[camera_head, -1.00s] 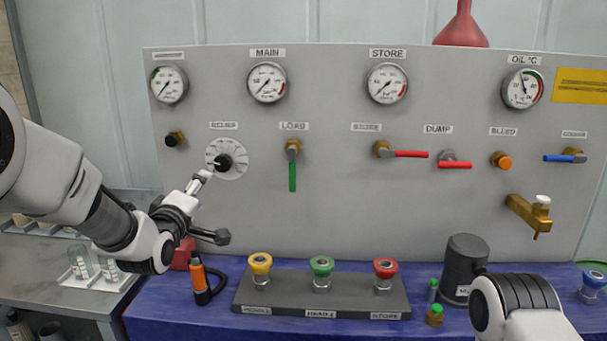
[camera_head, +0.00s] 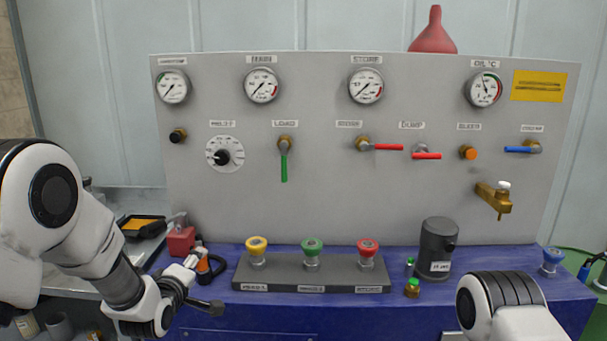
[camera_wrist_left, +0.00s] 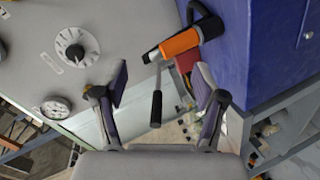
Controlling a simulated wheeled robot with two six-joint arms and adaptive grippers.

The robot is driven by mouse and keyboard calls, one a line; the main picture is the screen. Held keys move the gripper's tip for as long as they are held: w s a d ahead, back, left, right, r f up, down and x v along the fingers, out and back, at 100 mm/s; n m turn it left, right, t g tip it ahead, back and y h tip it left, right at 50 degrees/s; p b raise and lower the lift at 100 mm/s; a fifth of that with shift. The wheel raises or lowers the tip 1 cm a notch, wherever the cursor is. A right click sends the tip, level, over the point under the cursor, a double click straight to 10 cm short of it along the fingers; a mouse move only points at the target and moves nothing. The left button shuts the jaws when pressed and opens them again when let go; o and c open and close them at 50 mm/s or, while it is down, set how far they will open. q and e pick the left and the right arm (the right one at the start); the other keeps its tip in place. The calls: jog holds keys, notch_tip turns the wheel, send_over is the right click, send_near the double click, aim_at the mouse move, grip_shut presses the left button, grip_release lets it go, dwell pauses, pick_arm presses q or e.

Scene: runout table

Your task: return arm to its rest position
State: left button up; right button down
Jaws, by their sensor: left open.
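My left arm comes in from the left in the head view. Its gripper (camera_head: 203,282) is low, over the front left of the blue bench (camera_head: 265,322), away from the panel. In the left wrist view its two fingers (camera_wrist_left: 164,92) stand wide apart and hold nothing. A dark-gripped lever (camera_wrist_left: 156,106) shows between them, apart from both; its depth is unclear. The round dial with a black knob (camera_head: 223,157) is free of the gripper and also shows in the wrist view (camera_wrist_left: 76,45). My right forearm shows at bottom right; its gripper is out of frame.
An orange and black tool (camera_head: 203,265) stands right by the left gripper, partly hidden; it also shows in the wrist view (camera_wrist_left: 181,42). A red box (camera_head: 180,240) is behind. The button block (camera_head: 310,277) and dark canister (camera_head: 437,250) stand rightward. The panel (camera_head: 330,210) rises behind.

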pick_arm(q)
jog(key=s+f+m+g, duration=0.1)
jog(key=s+f+g, duration=0.2)
jog(key=s+f, duration=0.45)
jog(key=s+f+g, duration=0.2)
jog(key=s+f, duration=0.3)
jog(key=f, duration=0.6)
jog(key=s+f+m+g, duration=0.1)
jog(key=s+f+g, duration=0.2)
jog(key=s+f, duration=0.5)
jog(key=s+f+m+g, duration=0.3)
jog(key=s+m, duration=0.2)
jog(key=s, duration=0.6)
jog(key=s+f+m+g, duration=0.4)
jog(key=s+m, duration=0.1)
jog(key=s, duration=0.6)
jog(key=shift+s+a+m, duration=0.3)
jog(key=shift+s+a, duration=0.05)
